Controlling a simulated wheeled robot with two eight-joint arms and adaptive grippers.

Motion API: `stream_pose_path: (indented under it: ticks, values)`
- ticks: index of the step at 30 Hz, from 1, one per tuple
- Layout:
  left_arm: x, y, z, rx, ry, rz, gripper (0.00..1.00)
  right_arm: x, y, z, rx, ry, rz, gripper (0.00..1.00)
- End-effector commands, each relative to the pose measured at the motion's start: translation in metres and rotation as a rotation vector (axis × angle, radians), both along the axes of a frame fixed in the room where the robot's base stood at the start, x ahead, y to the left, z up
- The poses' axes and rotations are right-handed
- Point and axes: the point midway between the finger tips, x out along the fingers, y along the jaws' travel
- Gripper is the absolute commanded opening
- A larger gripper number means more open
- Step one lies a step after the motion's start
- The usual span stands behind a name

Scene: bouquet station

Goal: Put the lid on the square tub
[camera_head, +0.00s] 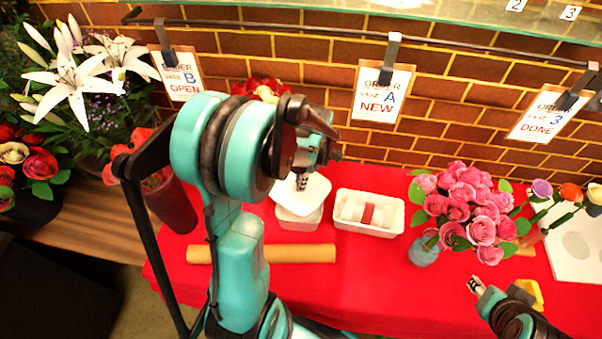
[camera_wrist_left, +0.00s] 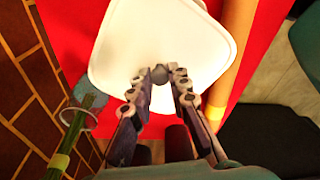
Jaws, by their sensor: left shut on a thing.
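The white square lid (camera_head: 317,190) is over the white square tub (camera_head: 299,222) on the red cloth. My left gripper (camera_head: 302,182) is above the lid, and its fingers are closed on the lid's small round knob. In the left wrist view the lid (camera_wrist_left: 160,35) fills the top middle and hides the tub, with the gripper (camera_wrist_left: 160,84) at its knob. In the head view the tub's front wall shows below the lid. I cannot tell whether the lid touches the rim. My right gripper (camera_head: 475,285) is at the lower right, away from the tub; its opening is unclear.
A white tray with rolls (camera_head: 369,212) stands close right of the tub. A brown paper roll (camera_head: 300,253) lies in front. Pink roses (camera_head: 470,205) in a blue vase (camera_head: 424,250) stand further right. A dark red vase (camera_head: 170,205) is at left, the brick wall behind.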

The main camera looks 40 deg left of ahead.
Motion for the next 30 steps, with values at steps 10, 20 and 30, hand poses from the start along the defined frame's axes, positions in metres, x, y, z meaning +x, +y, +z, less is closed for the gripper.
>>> stream_pose_path:
  ticks: [10,20,30]
  values:
    - [0.0,0.0,-0.023,0.0,0.0,0.002,0.0,0.0,0.0,-0.018,0.0,0.0,0.0,0.37]
    - [0.0,0.0,-0.056,0.0,0.0,0.001,0.0,0.0,0.0,-0.045,0.0,0.0,0.0,0.37]
    - [0.0,0.0,-0.064,0.0,0.0,0.001,0.0,0.0,0.0,-0.051,0.0,0.0,0.0,0.37]
